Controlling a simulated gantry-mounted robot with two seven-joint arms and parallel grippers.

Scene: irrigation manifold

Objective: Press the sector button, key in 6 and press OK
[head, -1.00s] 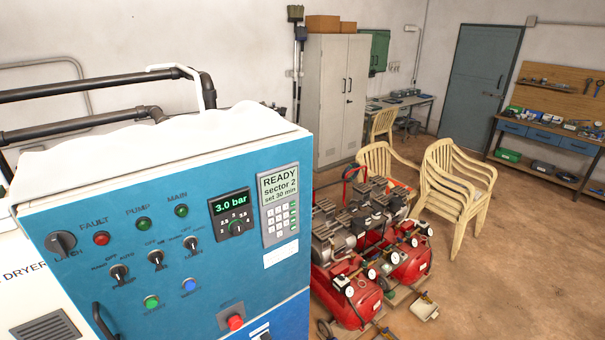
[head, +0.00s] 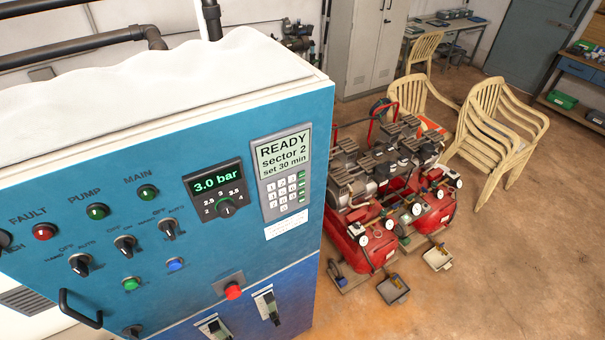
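The controller (head: 284,178) sits at the upper right of the blue panel's front in the head view. Its display (head: 283,152) reads "READY sector 2 set 30 min". Below it is a keypad of white number keys (head: 283,194) with a column of green keys (head: 301,187) on its right side. The key labels are too small to read. Neither of my grippers shows in this view.
The blue cabinet (head: 130,215) carries a 3.0 bar pressure display (head: 214,183), switches, lamps and a red button (head: 233,292). A handle (head: 80,310) sticks out at lower left. Red compressors (head: 375,235) and stacked chairs (head: 495,140) stand on the floor to the right.

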